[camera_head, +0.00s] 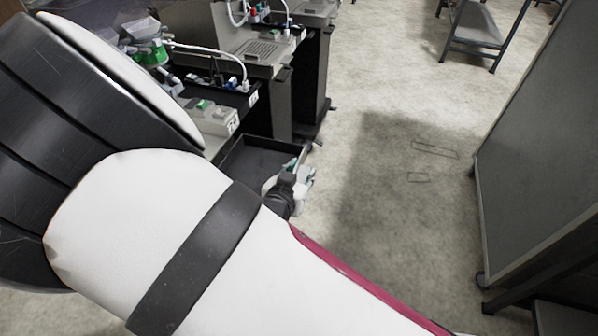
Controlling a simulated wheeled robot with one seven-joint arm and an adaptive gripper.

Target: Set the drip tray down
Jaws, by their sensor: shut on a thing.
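The drip tray (258,158) is a dark, shallow, rimmed tray left of the middle of the head view. Its inside looks empty. My gripper (292,183) is at the tray's right edge, shut on it. The fingers are small in this view and partly merge with the rim. My own arm covers the lower left of the picture and hides the tray's near left part. I cannot tell what, if anything, the tray's underside touches.
A row of dark dispenser stations (262,52) with hoses and coloured fittings runs along the upper left, close to the tray. A grey panel (535,150) stands at the right. A metal bench (475,28) is at the back. The concrete floor (385,200) between is clear.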

